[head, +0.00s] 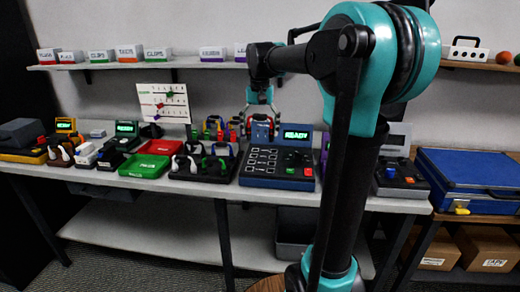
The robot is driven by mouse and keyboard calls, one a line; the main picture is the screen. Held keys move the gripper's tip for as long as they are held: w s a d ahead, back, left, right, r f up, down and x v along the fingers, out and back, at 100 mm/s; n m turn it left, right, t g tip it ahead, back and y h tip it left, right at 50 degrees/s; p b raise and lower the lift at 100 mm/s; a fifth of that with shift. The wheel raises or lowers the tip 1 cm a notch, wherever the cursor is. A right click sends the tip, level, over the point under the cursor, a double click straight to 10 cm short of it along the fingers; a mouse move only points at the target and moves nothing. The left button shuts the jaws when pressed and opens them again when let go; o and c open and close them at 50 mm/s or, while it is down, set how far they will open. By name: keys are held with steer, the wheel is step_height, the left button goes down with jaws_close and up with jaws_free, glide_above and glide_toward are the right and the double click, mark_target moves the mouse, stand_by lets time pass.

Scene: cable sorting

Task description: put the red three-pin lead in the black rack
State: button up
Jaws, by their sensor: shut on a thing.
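My gripper (261,113) hangs over the back of the worktable, behind the dark blue console. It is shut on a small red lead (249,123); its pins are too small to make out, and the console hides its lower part. A black rack (202,177) at the table's front, left of the console, holds white, blue and green looped leads. My gripper is behind this rack and to its right, apart from it. Behind the rack stands a row of red, blue and green leads (214,128), left of my gripper.
The dark blue console (279,167) reads READY. A green tray (144,166) and a red tray (160,147) lie left of the black rack. A white board (164,103) stands behind. A shelf (150,65) with labelled boxes runs above. A blue case (470,178) is at right.

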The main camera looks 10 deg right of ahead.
mark_target(260, 115)
steer(key=shift+r, duration=4.45)
steer(key=shift+f, duration=0.1)
